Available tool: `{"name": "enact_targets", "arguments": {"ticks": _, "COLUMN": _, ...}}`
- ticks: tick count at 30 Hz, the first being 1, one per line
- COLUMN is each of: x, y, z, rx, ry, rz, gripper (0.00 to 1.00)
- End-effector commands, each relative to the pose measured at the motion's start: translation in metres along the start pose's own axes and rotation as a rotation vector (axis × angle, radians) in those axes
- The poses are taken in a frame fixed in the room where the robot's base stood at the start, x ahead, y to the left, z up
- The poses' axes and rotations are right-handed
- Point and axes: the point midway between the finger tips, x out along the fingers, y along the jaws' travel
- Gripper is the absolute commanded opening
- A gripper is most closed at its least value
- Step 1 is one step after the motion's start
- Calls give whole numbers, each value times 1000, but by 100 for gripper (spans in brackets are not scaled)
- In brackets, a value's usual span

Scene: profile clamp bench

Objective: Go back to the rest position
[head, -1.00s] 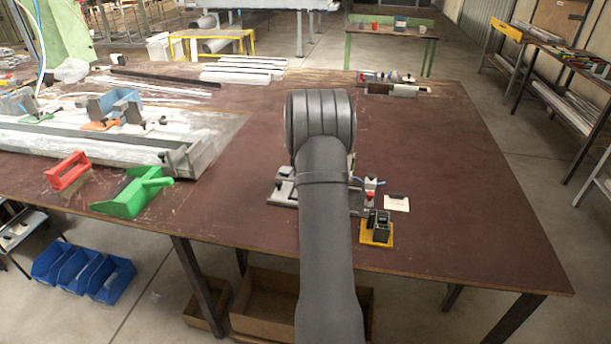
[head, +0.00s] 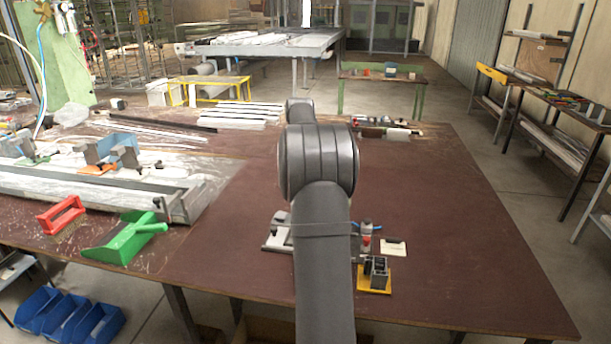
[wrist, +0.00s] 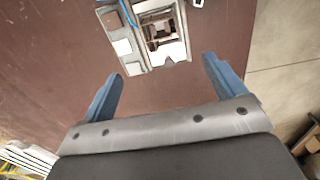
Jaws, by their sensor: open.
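My gripper (wrist: 165,85) shows in the wrist view with its two blue fingers spread wide and nothing between them. It is above the brown bench (wrist: 60,60), with the clamp fixture (wrist: 122,47) just beyond the fingertips and apart from them. In the head view my arm stands in front of the fixture (head: 276,238) and hides its middle. My gripper itself is hidden behind the arm there.
On the bench right of my arm are a yellow-based black block (head: 375,275) and a white card (head: 393,248). A green dustpan (head: 125,240), a red holder (head: 61,215) and a long metal profile (head: 100,195) lie left. The bench's right half is largely clear.

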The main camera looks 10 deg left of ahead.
Motion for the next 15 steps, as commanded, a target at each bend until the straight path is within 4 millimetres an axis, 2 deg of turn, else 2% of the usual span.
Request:
{"name": "enact_targets", "arguments": {"ticks": 11, "x": -2, "y": 0, "z": 0, "rx": 0, "ry": 0, "rz": -1, "gripper": 89}}
{"name": "enact_targets", "arguments": {"ticks": 15, "x": 7, "y": 0, "z": 0, "rx": 0, "ry": -1, "rz": -2, "gripper": 89}}
